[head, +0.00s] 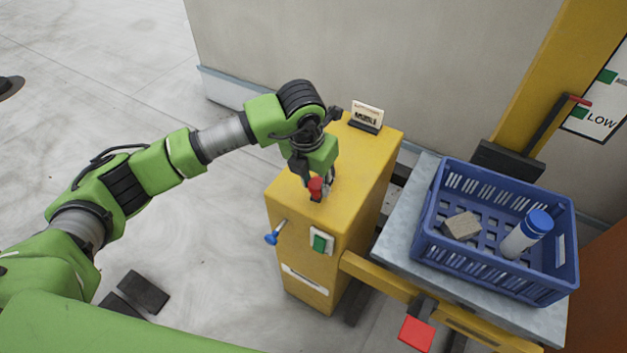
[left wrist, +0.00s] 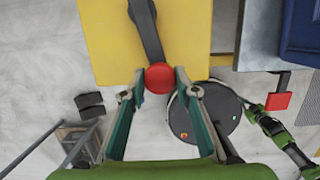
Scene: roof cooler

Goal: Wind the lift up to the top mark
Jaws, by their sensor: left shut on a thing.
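My left gripper (head: 318,188) is shut on the red knob (left wrist: 160,77) of a black crank arm (left wrist: 147,30), over the top of a yellow winch cabinet (head: 370,160). In the left wrist view the fingers straddle the knob. The grey lift platform (head: 410,215) carries a blue crate (head: 568,205) with a tan block (head: 462,225) and a blue-capped white bottle (head: 520,238) in it. A red pointer (head: 579,99) is near the LOW mark on a white scale board (head: 603,128). The board's upper part is out of view. A green arm of mine shows at right in the wrist view; its gripper is unclear.
The cabinet front has a blue-knobbed lever (head: 275,236) and a green switch (head: 320,242). A small card (head: 367,115) stands on its top. A red pad (head: 416,334) is below the platform's front edge. A yellow mast (head: 535,90) rises behind. The floor at left is mostly free.

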